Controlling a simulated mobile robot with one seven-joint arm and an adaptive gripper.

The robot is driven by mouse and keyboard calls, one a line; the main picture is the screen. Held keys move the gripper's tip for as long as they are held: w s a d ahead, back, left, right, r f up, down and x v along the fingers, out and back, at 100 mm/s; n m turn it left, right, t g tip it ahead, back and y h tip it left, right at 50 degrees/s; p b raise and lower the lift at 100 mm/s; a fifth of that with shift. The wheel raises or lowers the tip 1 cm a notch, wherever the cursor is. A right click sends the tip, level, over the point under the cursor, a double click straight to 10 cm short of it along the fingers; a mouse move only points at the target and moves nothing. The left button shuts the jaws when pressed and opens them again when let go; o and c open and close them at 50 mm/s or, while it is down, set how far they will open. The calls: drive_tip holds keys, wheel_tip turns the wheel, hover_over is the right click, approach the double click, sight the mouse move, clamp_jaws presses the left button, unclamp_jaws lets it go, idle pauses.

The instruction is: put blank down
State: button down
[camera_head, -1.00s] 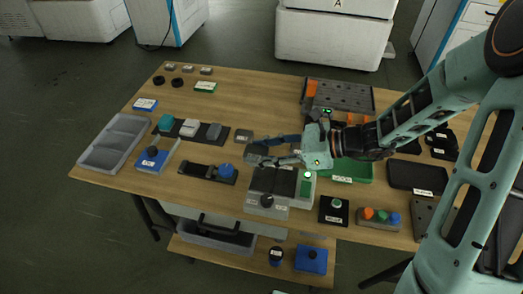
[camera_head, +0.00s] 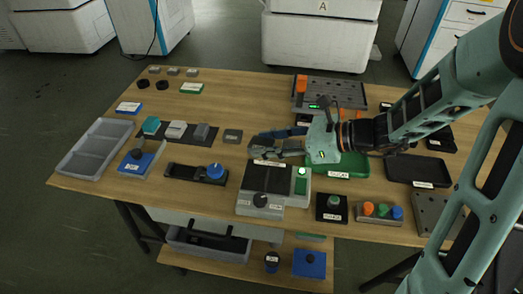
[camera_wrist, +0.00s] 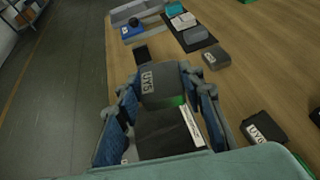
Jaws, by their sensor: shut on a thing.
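In the head view my gripper (camera_head: 268,146) is over the back edge of a grey station (camera_head: 246,201) with a dark top. The fingers hide most of the blank there. The wrist view shows a dark surface with a white label strip (camera_wrist: 192,126) just below the blank. I cannot tell whether the blank touches it.
A loose grey block (camera_head: 233,136) lies left of my gripper. A dark labelled block (camera_wrist: 264,128) is at right in the wrist view. A holder with a blue knob (camera_head: 215,171), a green tray (camera_head: 345,169) and a black button box (camera_head: 331,215) surround the station.

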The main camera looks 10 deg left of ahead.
drive_tip(key=shift+w+d+f+m+t+b, duration=0.1)
drive_tip(key=shift+w+d+m+t+b, duration=0.25)
drive_tip(key=shift+b, duration=0.3)
drive_tip(key=shift+w+d+f+m+t+b, duration=0.15)
drive_tip(key=shift+d+t+b, duration=0.25)
drive_tip(key=shift+b, duration=0.2)
drive_tip(key=shift+m+t, duration=0.7)
drive_tip(key=shift+t, duration=0.05)
drive_tip(key=w+a+f+b, duration=0.1)
drive_tip(key=w+f+b, duration=0.1)
drive_tip(key=w, duration=0.2)
drive_tip(key=w+a+f+b, duration=0.1)
drive_tip(key=w+f+b, duration=0.2)
drive_tip(key=w, duration=0.1)
drive_tip(key=w+a+f+b, duration=0.2)
drive_tip(key=w, duration=0.2)
drive_tip(key=shift+w+f, duration=0.2)
drive_tip(key=shift+f, duration=0.1)
drive_tip(key=shift+w+f+b, duration=0.15)
drive_tip(key=shift+f+b, duration=0.15)
drive_tip(key=shift+b, duration=0.1)
drive_tip(key=shift+w+a+f+b, duration=0.1)
drive_tip(key=shift+f+b, duration=0.35)
drive_tip(key=shift+f, duration=1.1)
drive_tip(key=shift+f, duration=0.15)
drive_tip(key=c, duration=1.3)
unclamp_jaws()
